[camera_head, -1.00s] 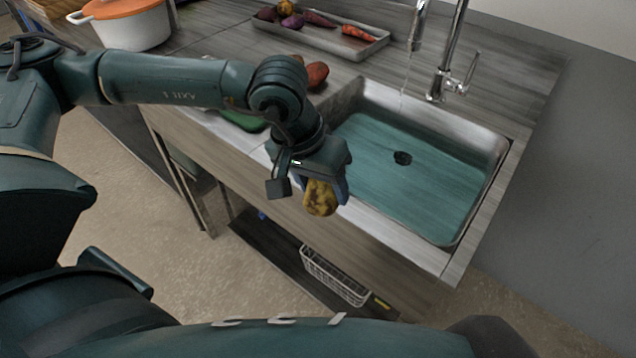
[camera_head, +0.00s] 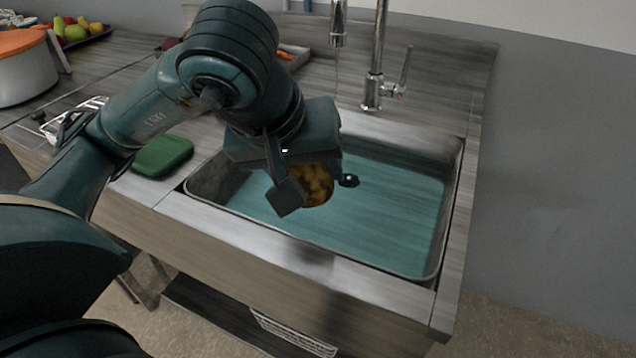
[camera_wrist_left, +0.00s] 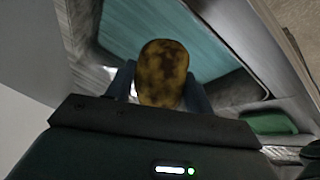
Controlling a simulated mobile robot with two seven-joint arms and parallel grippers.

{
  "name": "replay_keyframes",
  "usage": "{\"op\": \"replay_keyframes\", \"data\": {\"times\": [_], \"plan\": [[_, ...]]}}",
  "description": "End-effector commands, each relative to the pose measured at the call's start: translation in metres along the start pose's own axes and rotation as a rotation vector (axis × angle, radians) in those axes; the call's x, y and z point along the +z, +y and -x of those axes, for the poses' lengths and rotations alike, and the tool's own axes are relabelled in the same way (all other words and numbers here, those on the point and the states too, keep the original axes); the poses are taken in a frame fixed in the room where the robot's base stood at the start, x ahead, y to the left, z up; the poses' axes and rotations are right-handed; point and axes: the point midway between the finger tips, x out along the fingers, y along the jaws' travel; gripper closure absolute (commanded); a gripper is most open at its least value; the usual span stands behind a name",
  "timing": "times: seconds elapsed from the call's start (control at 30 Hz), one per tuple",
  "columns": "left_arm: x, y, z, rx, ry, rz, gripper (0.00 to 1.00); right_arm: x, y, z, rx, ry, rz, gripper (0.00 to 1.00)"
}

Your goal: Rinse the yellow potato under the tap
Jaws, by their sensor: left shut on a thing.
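The yellow potato (camera_head: 314,184), with brown patches, is held in my left gripper (camera_head: 308,188) over the left part of the sink (camera_head: 440,215). In the left wrist view the potato (camera_wrist_left: 162,72) sits between the two fingers. The tap (camera_head: 378,60) stands behind the sink, and its spout (camera_head: 338,25) lets down a thin stream of water (camera_head: 337,72). The potato is in front of the stream and to its left, apart from it. My arm hides part of the sink's back left side. My right gripper is not in view.
A green sponge-like block (camera_head: 163,156) lies on the counter left of the sink. A white pot with an orange lid (camera_head: 24,70) and a fruit tray (camera_head: 90,36) stand at the back left. A vegetable tray (camera_head: 297,60) is partly hidden behind my arm.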

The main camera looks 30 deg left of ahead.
Motion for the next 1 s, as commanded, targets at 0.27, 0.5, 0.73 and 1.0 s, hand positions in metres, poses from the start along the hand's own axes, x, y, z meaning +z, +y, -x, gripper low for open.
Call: {"op": "replay_keyframes", "data": {"times": [0.27, 0.5, 0.73, 1.0], "plan": [[-0.015, 0.003, 0.000, -0.008, -0.005, 0.017, 0.73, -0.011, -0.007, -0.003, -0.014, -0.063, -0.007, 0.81], [-0.030, 0.005, -0.022, -0.005, 0.004, 0.011, 0.73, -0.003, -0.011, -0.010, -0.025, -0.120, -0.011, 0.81], [-0.048, 0.009, -0.036, -0.004, 0.004, 0.010, 0.73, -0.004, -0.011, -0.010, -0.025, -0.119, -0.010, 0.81], [-0.069, 0.013, -0.053, -0.004, 0.004, 0.011, 0.73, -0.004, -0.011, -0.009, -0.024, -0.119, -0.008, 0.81]]}}
